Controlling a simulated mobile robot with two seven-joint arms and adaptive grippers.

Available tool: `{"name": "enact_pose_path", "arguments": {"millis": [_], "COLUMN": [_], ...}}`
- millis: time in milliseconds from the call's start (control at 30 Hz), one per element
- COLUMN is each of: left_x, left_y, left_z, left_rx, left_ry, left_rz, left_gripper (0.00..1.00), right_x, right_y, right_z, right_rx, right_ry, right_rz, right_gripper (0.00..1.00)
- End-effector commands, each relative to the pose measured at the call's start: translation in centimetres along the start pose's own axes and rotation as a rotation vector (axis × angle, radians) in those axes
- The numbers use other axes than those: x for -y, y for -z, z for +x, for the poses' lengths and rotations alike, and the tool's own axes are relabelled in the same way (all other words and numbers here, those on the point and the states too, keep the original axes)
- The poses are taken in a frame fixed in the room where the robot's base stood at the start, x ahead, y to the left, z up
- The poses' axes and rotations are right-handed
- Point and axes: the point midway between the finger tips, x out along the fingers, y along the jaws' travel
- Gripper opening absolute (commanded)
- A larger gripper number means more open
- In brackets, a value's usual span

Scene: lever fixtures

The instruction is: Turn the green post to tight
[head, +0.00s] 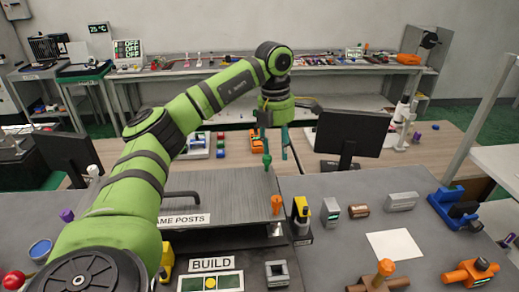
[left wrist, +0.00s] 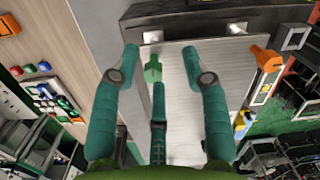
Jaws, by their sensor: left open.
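The green post (head: 267,160) stands at the far right corner of the grey metal panel (head: 220,190). In the left wrist view the green post (left wrist: 153,70) shows between the spread teal fingers, closer to the left one. My left gripper (head: 276,148) is above and around the post's top in the head view, fingers pointing down. In the left wrist view the gripper (left wrist: 161,55) is open, with clear gaps to the post; contact is not visible. The orange post (head: 277,204) stands at the panel's near right corner. My right gripper is not in view.
A black monitor (head: 350,136) stands close right of the gripper. A yellow and black tool (head: 301,212) and small grey blocks sit right of the panel. A "FRAME POSTS" sign (head: 184,220) is at the panel's front. A white sheet (head: 394,245) lies at right.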

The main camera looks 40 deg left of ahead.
Motion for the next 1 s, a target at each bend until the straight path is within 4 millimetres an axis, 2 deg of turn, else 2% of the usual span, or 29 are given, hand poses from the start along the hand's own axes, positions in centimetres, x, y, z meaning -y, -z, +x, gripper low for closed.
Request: {"name": "enact_pose_path", "arguments": {"millis": [33, 167, 367, 633, 967, 1000], "left_x": [-0.9, -2.1, -2.3, -2.3, -2.4, -2.4], "left_y": [0.9, 2.1, 2.5, 2.6, 2.6, 2.6], "left_z": [-0.8, -1.1, 1.4, 4.9, 5.6, 5.6], "left_rx": [-0.025, -0.065, -0.072, -0.067, -0.063, -0.064], "left_ry": [-0.023, -0.048, -0.049, -0.048, -0.048, -0.048], "left_rz": [-0.022, -0.052, -0.054, -0.052, -0.051, -0.051], "left_gripper": [0.46, 0.46, 0.46, 0.46, 0.46, 0.38], "right_x": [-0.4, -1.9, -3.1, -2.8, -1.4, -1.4], "right_y": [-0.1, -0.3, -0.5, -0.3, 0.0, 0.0], "right_z": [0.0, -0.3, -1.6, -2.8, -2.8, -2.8], "right_rx": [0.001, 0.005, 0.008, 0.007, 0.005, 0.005], "right_ry": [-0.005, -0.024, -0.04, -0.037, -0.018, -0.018], "right_rz": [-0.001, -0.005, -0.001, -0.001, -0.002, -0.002], "right_gripper": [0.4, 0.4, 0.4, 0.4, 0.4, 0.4]}}
